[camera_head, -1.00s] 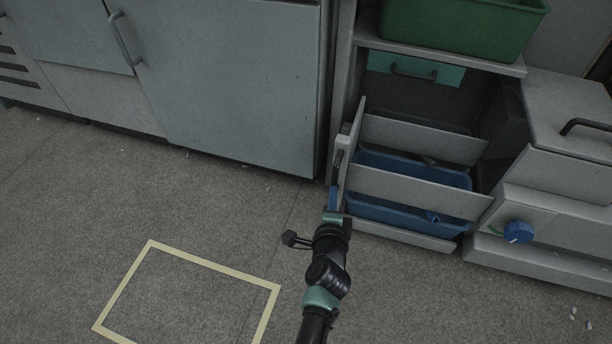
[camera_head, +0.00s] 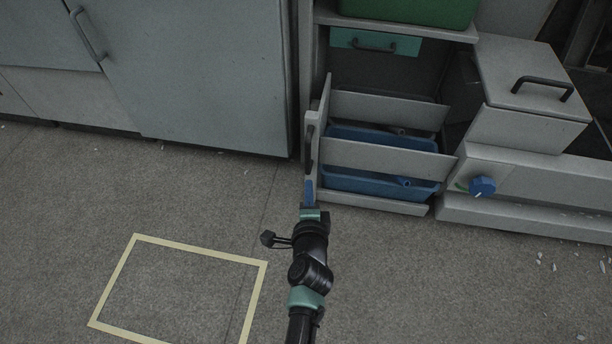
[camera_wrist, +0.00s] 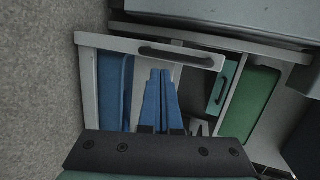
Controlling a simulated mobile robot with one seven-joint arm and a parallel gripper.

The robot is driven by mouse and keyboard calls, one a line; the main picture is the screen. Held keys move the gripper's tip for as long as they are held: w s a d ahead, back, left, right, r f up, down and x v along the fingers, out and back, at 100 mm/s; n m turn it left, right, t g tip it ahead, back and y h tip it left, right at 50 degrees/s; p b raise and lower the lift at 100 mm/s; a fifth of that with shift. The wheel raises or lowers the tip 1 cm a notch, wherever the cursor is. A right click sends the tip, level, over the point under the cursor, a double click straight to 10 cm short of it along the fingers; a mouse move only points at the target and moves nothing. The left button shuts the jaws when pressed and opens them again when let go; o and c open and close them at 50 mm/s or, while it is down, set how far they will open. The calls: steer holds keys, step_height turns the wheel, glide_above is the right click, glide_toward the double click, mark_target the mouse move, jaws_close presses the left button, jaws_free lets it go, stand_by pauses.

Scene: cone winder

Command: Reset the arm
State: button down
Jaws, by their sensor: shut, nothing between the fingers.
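My gripper (camera_head: 309,188) is at the front of the pulled-out drawer (camera_head: 314,150) in the head view, left of its blue bins. In the wrist view my gripper's two blue fingers (camera_wrist: 160,95) lie close together with nothing between them. Beyond them is the drawer's front panel (camera_wrist: 125,43) with its dark handle (camera_wrist: 176,53). The fingers appear apart from the handle, but I cannot tell the exact gap. My arm reaches up from the bottom of the head view.
Blue bins (camera_head: 372,183) sit in the open drawer. A teal drawer (camera_head: 378,42) and a green bin (camera_head: 410,10) are above. A blue knob (camera_head: 482,186) is on the machine at right. Cabinets (camera_head: 200,80) stand at left. The floor around the yellow-taped rectangle (camera_head: 200,250) is clear.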

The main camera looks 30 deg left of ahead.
steer(key=p+v, duration=0.2)
steer(key=v, duration=0.5)
steer(key=shift+s, duration=0.15)
steer(key=w+d+r+n+t+p, duration=0.1)
steer(key=w+r+n+t+p, duration=0.15)
steer(key=r, duration=1.25)
steer(key=w+d+r+n+t+p, duration=0.1)
steer(key=w+r+n+t+p, duration=0.2)
steer(key=r, duration=1.2)
steer(key=w+d+r+n+t+p, duration=0.1)
steer(key=w+d+r+n+p, duration=0.2)
steer(key=r, duration=1.1)
steer(key=s+d+r+n+t+h+p, duration=0.1)
steer(key=s+d+r+t+h+p, duration=0.25)
steer(key=r, duration=0.95)
steer(key=s+d+r+n+t+h+p, duration=0.15)
steer(key=s+d+r, duration=0.4)
steer(key=r, duration=0.75)
steer(key=s+d+r+n+t+h+p, duration=0.25)
steer(key=s+r, duration=0.35)
steer(key=r, duration=0.7)
step_height(320, 180, up, 37)
steer(key=p, duration=3.8)
steer(key=shift+w+a+m+t+y, duration=0.2)
steer(key=shift+a+m+t+y, duration=0.1)
steer(key=shift+m+y, duration=0.15)
